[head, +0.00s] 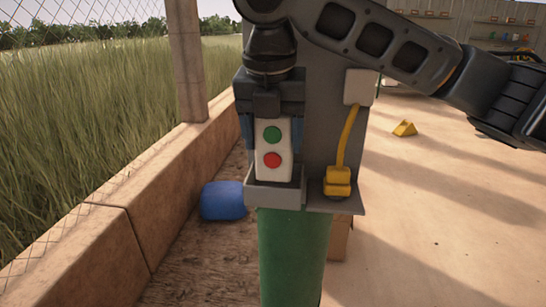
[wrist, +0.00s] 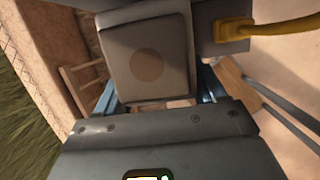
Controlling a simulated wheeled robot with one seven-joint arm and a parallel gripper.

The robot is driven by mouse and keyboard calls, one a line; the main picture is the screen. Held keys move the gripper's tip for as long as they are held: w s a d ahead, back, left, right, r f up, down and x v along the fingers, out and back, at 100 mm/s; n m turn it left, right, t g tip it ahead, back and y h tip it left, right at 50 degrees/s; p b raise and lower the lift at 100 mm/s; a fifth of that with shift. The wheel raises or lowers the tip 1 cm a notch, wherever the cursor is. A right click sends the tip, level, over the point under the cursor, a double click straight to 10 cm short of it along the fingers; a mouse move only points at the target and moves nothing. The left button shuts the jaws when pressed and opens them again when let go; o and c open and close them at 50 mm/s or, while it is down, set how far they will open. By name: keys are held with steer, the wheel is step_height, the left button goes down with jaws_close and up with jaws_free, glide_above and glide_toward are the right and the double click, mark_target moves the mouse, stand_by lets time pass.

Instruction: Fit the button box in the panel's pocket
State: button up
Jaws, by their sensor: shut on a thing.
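The button box (head: 273,148) is white with a green button above a red one. It stands upright in front of the grey panel (head: 320,130), its lower end at the grey pocket (head: 274,194). The pocket's front wall hides its bottom, so I cannot tell how deep it sits. My gripper (head: 273,125) is shut on the box from above, with blue fingers at its left and right sides. In the wrist view the box's pale end (wrist: 148,65) with a round mark lies between the fingers.
A yellow plug (head: 338,182) sits on a small shelf right of the pocket, its cable rising to a white box (head: 360,87) on the panel. A green post (head: 292,255) stands below. A blue object (head: 223,201) lies by the low wall (head: 165,190) at left.

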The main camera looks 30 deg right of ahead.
mark_target(272, 149)
steer(key=shift+f, duration=2.15)
steer(key=o, duration=1.5)
steer(key=v, duration=1.2)
steer(key=shift+p, duration=0.3)
